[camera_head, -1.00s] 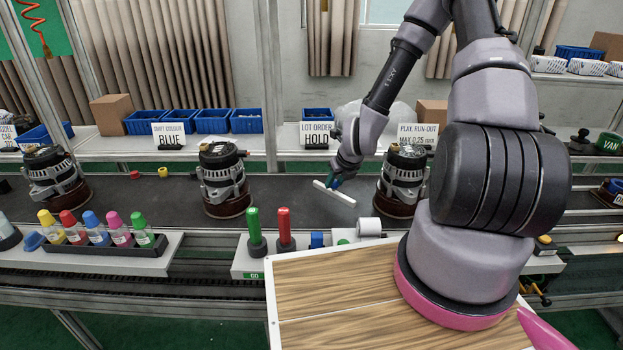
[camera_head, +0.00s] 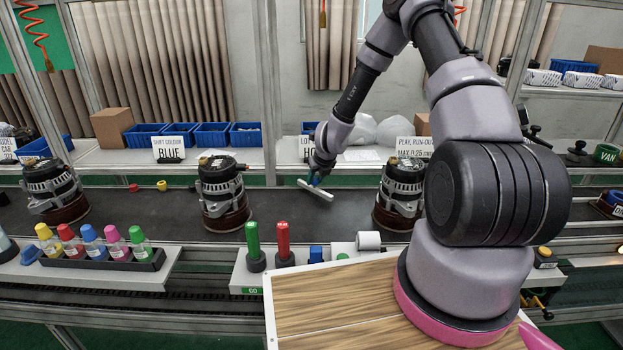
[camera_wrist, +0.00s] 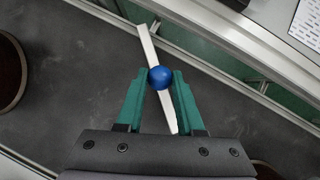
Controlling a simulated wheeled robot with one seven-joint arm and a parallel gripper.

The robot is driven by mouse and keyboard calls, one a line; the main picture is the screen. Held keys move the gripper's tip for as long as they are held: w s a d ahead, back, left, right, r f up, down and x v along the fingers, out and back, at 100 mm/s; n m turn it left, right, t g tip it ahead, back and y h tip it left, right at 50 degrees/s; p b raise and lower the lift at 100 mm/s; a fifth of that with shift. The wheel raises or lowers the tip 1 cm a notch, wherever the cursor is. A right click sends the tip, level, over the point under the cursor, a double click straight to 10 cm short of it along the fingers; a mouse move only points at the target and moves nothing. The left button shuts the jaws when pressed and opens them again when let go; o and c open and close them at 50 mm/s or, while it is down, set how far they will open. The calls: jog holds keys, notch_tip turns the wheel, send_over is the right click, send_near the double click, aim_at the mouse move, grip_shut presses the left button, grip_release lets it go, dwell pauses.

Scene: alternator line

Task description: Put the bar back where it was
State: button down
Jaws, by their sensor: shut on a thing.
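The bar is a thin pale stick (camera_head: 315,190) with a blue round knob (camera_wrist: 160,77) at its middle. My gripper (camera_head: 314,179) is shut on the knob and holds the bar over the dark conveyor belt (camera_head: 281,212), between two alternators. In the wrist view the green fingers of my gripper (camera_wrist: 160,84) sit on either side of the knob, and the bar (camera_wrist: 149,50) runs lengthwise between them, slightly tilted. The far end of the bar reaches toward the belt's metal edge rail. The exact gap between bar and belt cannot be told.
One alternator (camera_head: 222,192) stands left of the bar and another (camera_head: 399,191) right of it. Nearer me are a green marker (camera_head: 253,243), a red marker (camera_head: 283,241) and a white roll (camera_head: 368,241). Blue bins (camera_head: 212,136) and sign cards line the shelf behind. Belt around the bar is clear.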

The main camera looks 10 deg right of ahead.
jog(key=w, duration=0.3)
jog(key=shift+w+a+f, duration=0.3)
jog(key=shift+a+f, duration=0.05)
jog(key=shift+a, duration=0.05)
jog(key=shift+f, duration=0.4)
jog(key=c, duration=0.5)
grip_release()
jog(key=shift+c, duration=0.2)
